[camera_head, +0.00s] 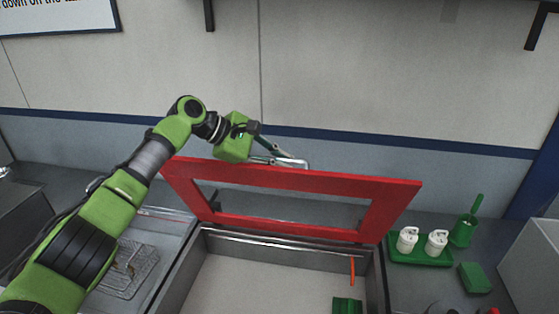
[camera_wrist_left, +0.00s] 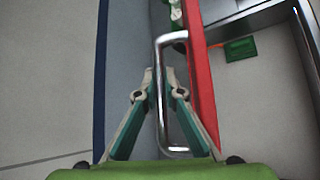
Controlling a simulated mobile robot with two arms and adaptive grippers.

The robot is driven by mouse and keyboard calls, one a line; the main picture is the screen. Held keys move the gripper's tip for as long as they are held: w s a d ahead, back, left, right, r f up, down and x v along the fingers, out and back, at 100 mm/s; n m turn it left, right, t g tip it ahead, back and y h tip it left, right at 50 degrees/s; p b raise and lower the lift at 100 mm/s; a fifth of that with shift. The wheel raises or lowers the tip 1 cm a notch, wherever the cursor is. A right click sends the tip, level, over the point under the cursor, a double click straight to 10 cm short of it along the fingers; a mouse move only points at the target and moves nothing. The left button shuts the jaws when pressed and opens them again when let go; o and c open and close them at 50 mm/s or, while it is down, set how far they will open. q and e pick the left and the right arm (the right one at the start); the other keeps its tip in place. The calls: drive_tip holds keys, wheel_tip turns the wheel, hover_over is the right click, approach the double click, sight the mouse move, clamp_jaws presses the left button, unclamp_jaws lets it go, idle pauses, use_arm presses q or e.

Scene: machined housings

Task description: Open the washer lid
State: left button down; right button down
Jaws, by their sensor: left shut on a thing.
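The washer lid (camera_head: 290,181) is a red frame with a window opening, raised and tilted up at the back of the washer (camera_head: 190,268). Its metal handle (camera_head: 304,164) is on the lid's upper edge; the handle also shows in the left wrist view (camera_wrist_left: 163,125), beside the red lid edge (camera_wrist_left: 198,75). My left gripper (camera_head: 284,153) reaches over the lid's top edge and is shut on the handle. In the left wrist view its fingertips (camera_wrist_left: 160,82) are on either side of the bar. My right gripper is in neither view.
The basin is open below the lid, with a green object (camera_head: 347,305) and an orange strip (camera_head: 352,270) inside. The wall is close behind.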

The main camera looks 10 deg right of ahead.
use_arm(q)
drive_tip(key=shift+w, duration=0.1)
drive_tip(key=c, duration=2.1)
unclamp_jaws()
drive_tip(key=shift+c, duration=0.2)
drive_tip(key=shift+w+f, duration=0.1)
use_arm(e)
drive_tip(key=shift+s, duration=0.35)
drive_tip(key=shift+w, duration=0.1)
use_arm(q)
drive_tip(key=v, duration=1.2)
